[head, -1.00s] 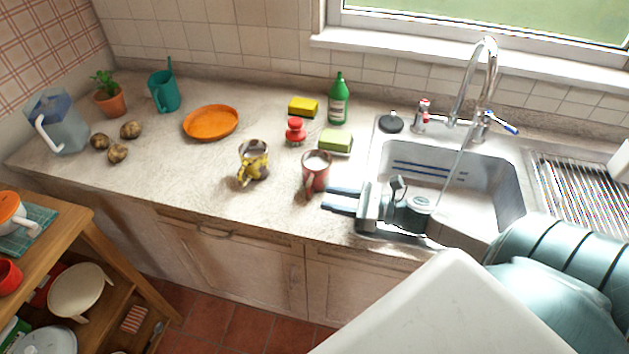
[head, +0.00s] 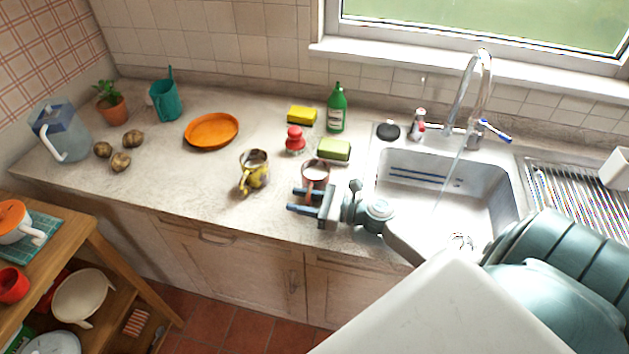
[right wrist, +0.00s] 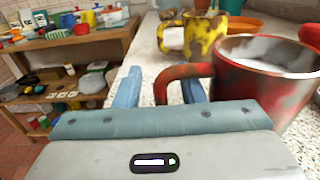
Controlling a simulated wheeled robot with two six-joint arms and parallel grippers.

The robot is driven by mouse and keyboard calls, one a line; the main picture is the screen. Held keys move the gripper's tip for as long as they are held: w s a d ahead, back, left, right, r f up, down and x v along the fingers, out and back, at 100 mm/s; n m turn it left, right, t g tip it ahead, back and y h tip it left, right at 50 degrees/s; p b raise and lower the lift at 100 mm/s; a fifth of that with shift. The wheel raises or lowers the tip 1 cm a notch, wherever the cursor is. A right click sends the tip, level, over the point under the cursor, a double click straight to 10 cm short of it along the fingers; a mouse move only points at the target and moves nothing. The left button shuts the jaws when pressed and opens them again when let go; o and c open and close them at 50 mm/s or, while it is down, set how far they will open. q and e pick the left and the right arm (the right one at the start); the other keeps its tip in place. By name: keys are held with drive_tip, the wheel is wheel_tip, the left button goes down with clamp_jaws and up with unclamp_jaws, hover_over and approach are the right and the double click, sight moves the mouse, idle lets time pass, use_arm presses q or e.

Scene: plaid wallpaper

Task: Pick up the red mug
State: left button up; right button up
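The red mug (head: 316,171) is worn red with bare metal patches and stands upright on the counter near its front edge. In the right wrist view the mug (right wrist: 262,85) is close at the right, with pale contents and its handle pointing left. My right gripper (head: 292,198) is open at the mug's front side. In the right wrist view its two blue fingers (right wrist: 160,90) stand apart, with the outer part of the handle between them. Whether they touch the handle I cannot tell. My left gripper is not in view.
A yellow mug (head: 255,170) stands just left of the red one. A red-topped brush (head: 295,139), green sponge (head: 334,149) and green bottle (head: 337,108) are behind. The sink (head: 450,175) lies to the right. The counter front left of the mugs is clear.

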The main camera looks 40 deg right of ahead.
clamp_jaws()
drive_tip(key=shift+w+r, duration=0.1)
drive_tip(key=shift+r, duration=0.05)
idle(0.5)
drive_tip(key=shift+r+b, duration=0.6)
drive_tip(key=shift+r, duration=1)
drive_tip(key=s+a+r+b, duration=0.1)
drive_tip(key=s+a+b, duration=0.3)
drive_tip(key=s, duration=1)
drive_tip(key=a, duration=0.2)
drive_tip(key=shift+s+a+r, duration=0.15)
drive_tip(key=shift+a+r, duration=0.05)
drive_tip(key=shift+a, duration=0.2)
